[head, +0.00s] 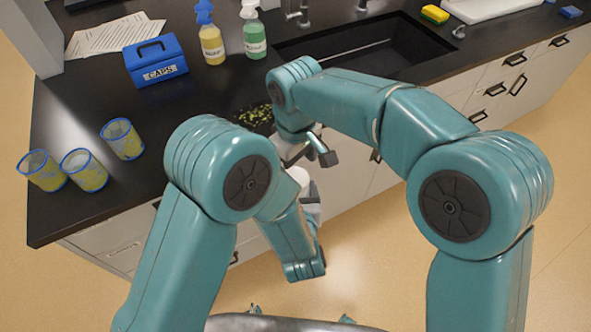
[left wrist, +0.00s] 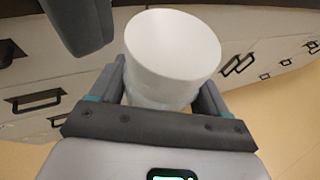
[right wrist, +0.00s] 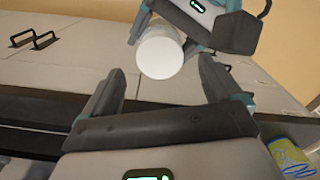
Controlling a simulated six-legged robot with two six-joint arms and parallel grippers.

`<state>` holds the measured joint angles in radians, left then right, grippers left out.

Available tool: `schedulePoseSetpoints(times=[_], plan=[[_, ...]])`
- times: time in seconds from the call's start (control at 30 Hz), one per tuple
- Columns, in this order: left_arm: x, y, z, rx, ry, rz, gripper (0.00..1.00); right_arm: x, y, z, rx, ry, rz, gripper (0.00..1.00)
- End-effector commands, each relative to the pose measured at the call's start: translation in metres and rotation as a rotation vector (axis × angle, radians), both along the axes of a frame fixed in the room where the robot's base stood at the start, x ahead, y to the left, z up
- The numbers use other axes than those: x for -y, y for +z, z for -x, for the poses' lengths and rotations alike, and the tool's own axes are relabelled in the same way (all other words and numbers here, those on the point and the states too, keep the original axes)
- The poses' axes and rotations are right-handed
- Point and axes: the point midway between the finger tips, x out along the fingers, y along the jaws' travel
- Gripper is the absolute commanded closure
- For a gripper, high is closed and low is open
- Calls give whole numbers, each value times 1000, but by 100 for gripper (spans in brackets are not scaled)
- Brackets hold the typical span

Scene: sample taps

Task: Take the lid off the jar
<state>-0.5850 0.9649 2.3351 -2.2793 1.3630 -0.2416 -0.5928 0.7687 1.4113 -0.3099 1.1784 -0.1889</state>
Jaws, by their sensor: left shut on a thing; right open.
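The jar (left wrist: 160,100) is held between the fingers of my left gripper (left wrist: 160,92), in front of the counter. A wide, plain white lid (left wrist: 174,50) covers its top in the left wrist view. In the head view the white top (head: 303,178) shows just below my right gripper (head: 308,153), partly hidden by my arms. In the right wrist view my right gripper (right wrist: 161,78) is open and empty. The white lid (right wrist: 160,54) appears beyond and between its fingertips, seemingly apart from them. Most of the jar body is hidden by the left gripper.
The dark counter (head: 80,225) holds a blue caps box (head: 157,64), yellow spray bottle (head: 212,46), green spray bottle (head: 255,40) and three blue-rimmed yellow cups (head: 122,139). A sink (head: 400,62) lies behind my right arm. Cabinet drawers (right wrist: 60,60) are close to both grippers.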

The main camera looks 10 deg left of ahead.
Motion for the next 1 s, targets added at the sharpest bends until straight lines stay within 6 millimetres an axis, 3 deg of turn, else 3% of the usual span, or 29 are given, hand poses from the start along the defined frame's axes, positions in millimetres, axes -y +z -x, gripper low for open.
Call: schedulePoseSetpoints(times=[0.27,0.6,0.73,0.9,1.0], plan=[[0,0,0,1,1,-1,100,1,8,0,-4,-97,3,10],[0,0,0,1,1,-1,100,4,21,2,-16,-827,23,10],[0,0,0,1,1,-1,100,4,29,2,-15,-1034,21,10],[0,0,0,1,1,-1,100,1,39,0,-7,-1131,4,10],[0,0,0,1,1,-1,100,0,28,1,-6,-1126,4,10]])
